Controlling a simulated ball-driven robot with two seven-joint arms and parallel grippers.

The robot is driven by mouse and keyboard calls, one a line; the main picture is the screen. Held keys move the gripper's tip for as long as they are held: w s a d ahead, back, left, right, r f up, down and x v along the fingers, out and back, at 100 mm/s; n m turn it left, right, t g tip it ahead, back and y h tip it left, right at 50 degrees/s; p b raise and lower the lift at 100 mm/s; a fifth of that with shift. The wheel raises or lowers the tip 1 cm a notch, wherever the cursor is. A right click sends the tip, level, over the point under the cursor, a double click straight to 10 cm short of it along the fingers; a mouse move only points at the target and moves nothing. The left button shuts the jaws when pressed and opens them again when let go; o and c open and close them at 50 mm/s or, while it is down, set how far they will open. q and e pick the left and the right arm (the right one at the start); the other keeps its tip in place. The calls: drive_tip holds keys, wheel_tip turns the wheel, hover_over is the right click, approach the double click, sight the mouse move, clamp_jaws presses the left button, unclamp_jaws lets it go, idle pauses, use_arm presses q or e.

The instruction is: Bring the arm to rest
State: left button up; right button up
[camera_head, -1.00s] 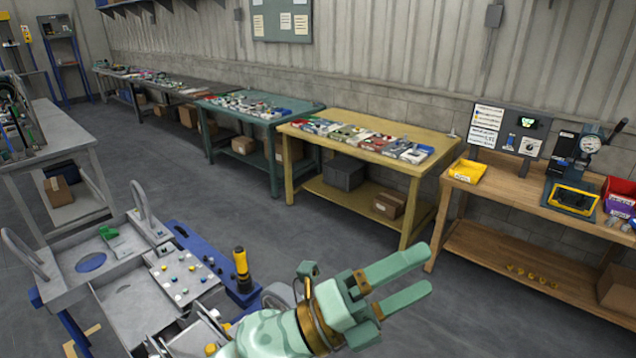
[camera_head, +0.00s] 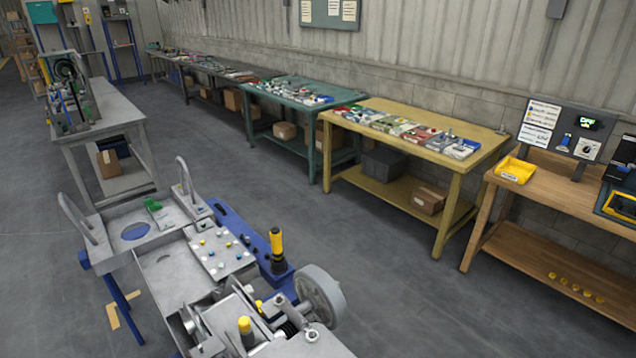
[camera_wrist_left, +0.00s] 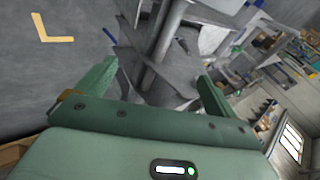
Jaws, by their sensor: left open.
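My left gripper (camera_wrist_left: 157,86) shows in the left wrist view, its two green fingers spread apart with nothing held between them. A grey metal post and plates (camera_wrist_left: 160,50) lie beyond the fingers; I cannot tell how far off. The head view shows no gripper and no arm. My right gripper is in neither view.
A grey metal chassis (camera_head: 165,262) with a wheel (camera_head: 320,296) and a yellow-handled tool (camera_head: 276,245) fills the lower left. A grey bench (camera_head: 110,115), a green table (camera_head: 318,120), a yellow table (camera_head: 450,165) and a wooden workbench (camera_head: 560,200) stand around. Grey floor between is open.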

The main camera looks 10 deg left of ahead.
use_arm(q)
drive_tip(key=s+d+f+g+h+b, duration=0.1)
drive_tip(key=s+f+b, duration=0.15)
drive_tip(key=f, duration=0.75)
drive_tip(key=s+d+f+n+g+h+b, duration=0.1)
drive_tip(key=s+f+b, duration=0.15)
drive_tip(key=f, duration=0.85)
drive_tip(key=s+d+f+g+h+b, duration=0.1)
drive_tip(key=s+d+f, duration=0.15)
drive_tip(key=f, duration=0.75)
drive_tip(key=s+a+f+n+g+b, duration=0.1)
drive_tip(key=s+f+b, duration=0.3)
drive_tip(key=s+f, duration=1.1)
drive_tip(key=shift+s+a+n+g+h, duration=0.2)
drive_tip(key=shift+s+n+g+h, duration=0.1)
drive_tip(key=shift+s+n+g, duration=0.65)
drive_tip(key=shift+s+m, duration=0.15)
drive_tip(key=shift+m, duration=0.1)
